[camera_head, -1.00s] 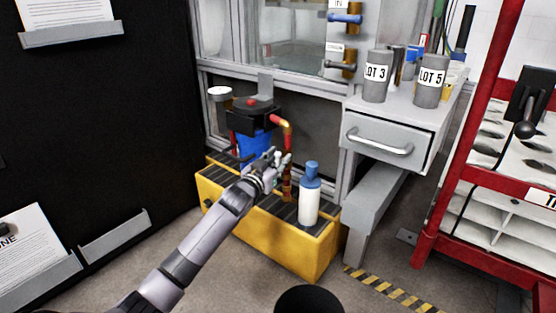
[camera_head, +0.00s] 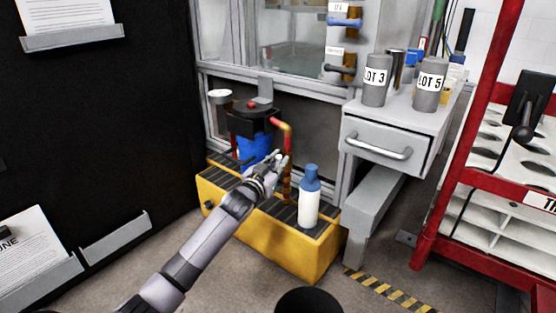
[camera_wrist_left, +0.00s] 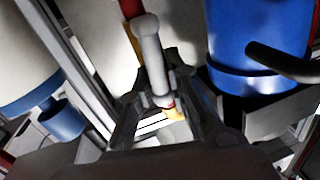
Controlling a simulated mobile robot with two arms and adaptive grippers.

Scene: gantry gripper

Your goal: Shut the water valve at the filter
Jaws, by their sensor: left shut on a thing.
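The water filter (camera_head: 254,148) is a blue canister under a black head with a red button, standing on a yellow step. A red and yellow pipe (camera_head: 288,136) comes off its head and runs down on its right. My left gripper (camera_head: 277,161) is in front of this pipe, right of the canister. In the left wrist view the gripper (camera_wrist_left: 160,108) is shut on a grey valve lever (camera_wrist_left: 149,48) with a rounded end, between its fingers. The blue canister shows right of it (camera_wrist_left: 258,35). The valve body is mostly hidden by the fingers. My right gripper is not in view.
A white bottle with a blue cap (camera_head: 309,200) stands on the yellow step (camera_head: 270,239) close right of my gripper. A grey drawer cabinet (camera_head: 385,135) and a red rack (camera_head: 432,228) are farther right. A black panel (camera_head: 110,115) fills the left.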

